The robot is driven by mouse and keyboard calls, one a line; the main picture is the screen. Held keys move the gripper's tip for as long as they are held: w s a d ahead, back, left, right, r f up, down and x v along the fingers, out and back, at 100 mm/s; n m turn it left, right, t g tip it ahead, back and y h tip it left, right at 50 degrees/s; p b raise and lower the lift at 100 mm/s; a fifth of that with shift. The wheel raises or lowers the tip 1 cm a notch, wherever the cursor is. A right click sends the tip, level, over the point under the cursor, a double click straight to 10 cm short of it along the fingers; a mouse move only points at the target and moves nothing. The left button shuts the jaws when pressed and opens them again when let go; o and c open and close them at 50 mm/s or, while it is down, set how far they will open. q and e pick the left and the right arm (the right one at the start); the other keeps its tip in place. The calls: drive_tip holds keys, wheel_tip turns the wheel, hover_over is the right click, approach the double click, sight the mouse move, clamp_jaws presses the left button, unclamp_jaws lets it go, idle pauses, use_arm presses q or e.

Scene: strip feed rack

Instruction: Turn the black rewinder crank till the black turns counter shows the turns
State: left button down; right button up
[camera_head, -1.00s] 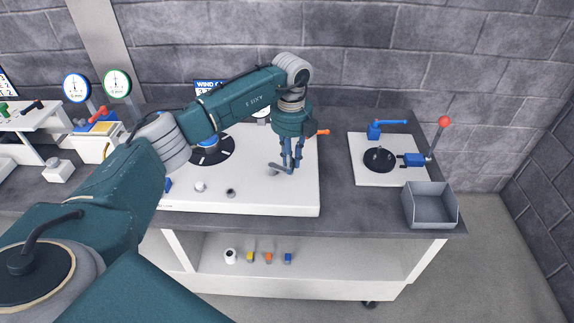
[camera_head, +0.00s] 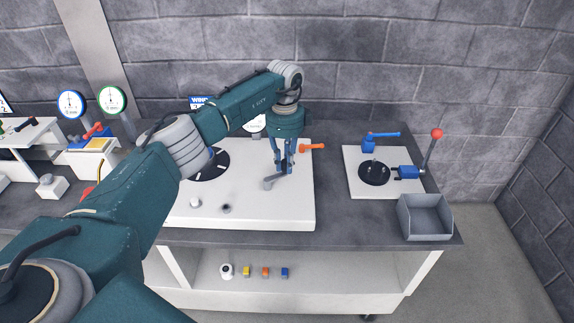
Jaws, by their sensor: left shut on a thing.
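My left gripper (camera_head: 283,166) reaches down over the right part of the white machine plate (camera_head: 255,209), its fingers closed on the handle of the rewinder crank. The crank arm (camera_head: 272,182) looks grey here and sticks out low and to the left of the fingertips. The handle itself is mostly hidden by the fingers. I cannot make out the turns counter. A round white dial (camera_head: 255,124) behind my arm is partly covered, and a blue sign (camera_head: 199,102) is cut off by it. My right gripper is not in view.
An orange lever (camera_head: 313,147) stands close right of my fingers. A black disc (camera_head: 209,164) is on the plate's left part. Further right are a board with a black disc (camera_head: 374,172), a red-knobbed lever (camera_head: 436,134) and a grey bin (camera_head: 425,218).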

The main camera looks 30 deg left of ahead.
use_arm(q)
drive_tip(key=a+n, duration=0.1)
drive_tip(key=n+p, duration=0.1)
drive_tip(key=n, duration=0.1)
drive_tip(key=shift+w+a+r, duration=0.15)
drive_tip(key=shift+w+a, duration=0.25)
drive_tip(key=shift+a+n+p, duration=0.2)
drive_tip(key=shift+a+n, duration=0.1)
drive_tip(key=shift+n, duration=0.45)
drive_tip(key=shift+a+n+p, duration=0.15)
drive_tip(key=shift+a+n, duration=0.15)
drive_tip(key=shift+n, duration=0.45)
drive_tip(key=c, duration=1.6)
unclamp_jaws()
drive_tip(key=shift+c, duration=0.2)
wheel_tip(320, 180, up, 12)
